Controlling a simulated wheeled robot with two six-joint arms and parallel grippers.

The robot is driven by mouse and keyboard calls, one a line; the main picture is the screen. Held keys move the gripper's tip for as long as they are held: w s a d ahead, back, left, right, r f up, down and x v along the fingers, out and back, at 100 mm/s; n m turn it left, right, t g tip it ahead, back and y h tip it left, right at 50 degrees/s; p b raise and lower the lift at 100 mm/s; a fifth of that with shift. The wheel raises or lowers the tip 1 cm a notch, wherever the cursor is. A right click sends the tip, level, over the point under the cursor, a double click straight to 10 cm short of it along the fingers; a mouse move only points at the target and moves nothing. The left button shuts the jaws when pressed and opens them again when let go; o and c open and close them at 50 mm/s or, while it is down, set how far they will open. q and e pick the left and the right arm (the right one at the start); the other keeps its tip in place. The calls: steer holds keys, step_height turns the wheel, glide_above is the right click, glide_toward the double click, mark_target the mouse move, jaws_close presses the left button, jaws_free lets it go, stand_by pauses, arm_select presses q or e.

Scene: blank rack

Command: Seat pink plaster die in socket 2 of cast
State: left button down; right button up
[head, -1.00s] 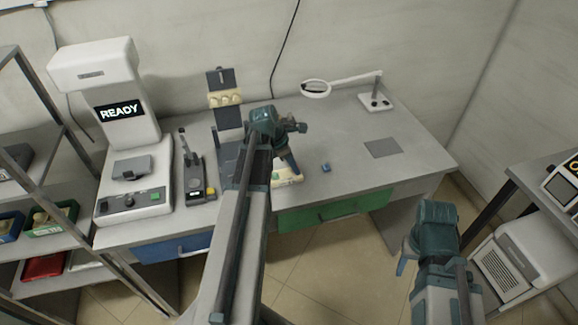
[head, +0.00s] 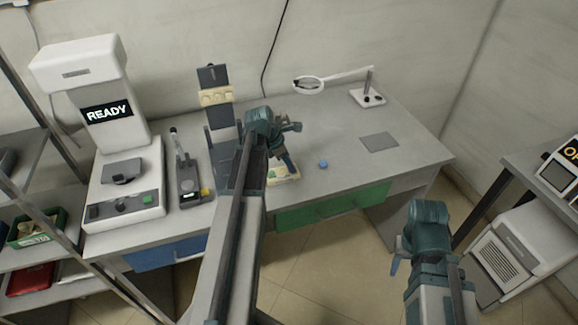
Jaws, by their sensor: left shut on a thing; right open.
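My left gripper (head: 289,164) points down at the front middle of the bench, just over the cream cast (head: 291,177). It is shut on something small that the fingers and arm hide. I cannot make out the pink plaster die anywhere. The cast is partly covered by my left arm, with a green patch on it; its sockets are too small to tell apart. Whether the held thing touches the cast cannot be told. My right gripper (head: 395,262) is open and empty, off the bench in front of its right part.
A small blue piece (head: 323,164) lies on the bench right of the cast. A grey pad (head: 379,142) and a magnifier lamp (head: 368,97) are further right. A dark stand (head: 214,97) with a cream piece, a small device (head: 188,185) and a white READY machine (head: 125,190) stand left.

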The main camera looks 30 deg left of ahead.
arm_select(q)
steer(key=shift+s+d+f+b, duration=0.3)
steer(key=shift+s+f+b, duration=0.35)
steer(key=shift+f+b, duration=0.1)
steer(key=c, duration=0.7)
jaws_free()
steer(key=shift+d+r, duration=0.1)
steer(key=shift+w+r+p, duration=0.2)
steer(key=shift+r+p, duration=0.6)
steer(key=shift+p, duration=0.4)
steer(key=p+v, duration=0.7)
steer(key=a+p+v, duration=0.1)
steer(key=p+v, duration=0.2)
steer(key=v, duration=0.1)
steer(key=shift+w+a+r+p, duration=0.1)
steer(key=shift+w+p, duration=0.2)
steer(key=shift+w, duration=0.1)
